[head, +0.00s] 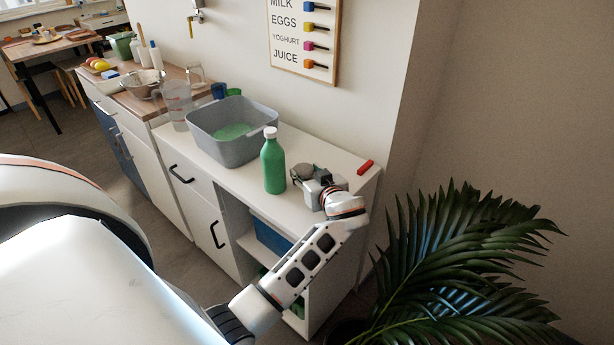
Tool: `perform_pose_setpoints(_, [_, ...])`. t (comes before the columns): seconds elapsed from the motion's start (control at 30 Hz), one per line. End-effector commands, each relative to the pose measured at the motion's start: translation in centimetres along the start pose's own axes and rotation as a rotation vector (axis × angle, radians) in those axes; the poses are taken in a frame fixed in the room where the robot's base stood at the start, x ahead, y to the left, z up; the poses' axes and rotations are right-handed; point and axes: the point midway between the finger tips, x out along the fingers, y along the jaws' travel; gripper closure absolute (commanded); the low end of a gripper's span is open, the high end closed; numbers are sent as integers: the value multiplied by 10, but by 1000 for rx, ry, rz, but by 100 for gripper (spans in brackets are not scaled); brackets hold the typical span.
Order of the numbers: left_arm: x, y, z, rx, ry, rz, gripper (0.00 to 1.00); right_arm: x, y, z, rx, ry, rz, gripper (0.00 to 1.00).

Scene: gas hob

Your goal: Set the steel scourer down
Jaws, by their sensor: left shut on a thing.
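My left gripper (303,180) is above the right part of the white cabinet top, just right of a green bottle. It is shut on a small greyish rounded thing, which looks like the steel scourer (302,170). The gripper partly hides it. I cannot tell whether the scourer touches the cabinet top. My right gripper is not in view.
The green bottle (273,165) with a white cap stands close left of the gripper. A grey basin (214,147) with green contents is further left, beside a clear jug (178,108). A red object (366,167) lies by the wall. A palm plant (460,265) stands right.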

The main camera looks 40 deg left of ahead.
Motion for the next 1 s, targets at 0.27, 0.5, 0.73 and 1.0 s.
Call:
perform_pose_setpoints(0.27, [3,0,9,-1,1,0,71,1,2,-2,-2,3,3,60])
perform_pose_setpoints(0.5, [4,0,14,-1,-1,0,71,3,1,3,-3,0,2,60])
perform_pose_setpoints(0.73, [4,0,12,-2,1,0,42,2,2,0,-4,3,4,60])
perform_pose_setpoints(1.0, [2,0,6,-2,2,1,42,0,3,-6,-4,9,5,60])
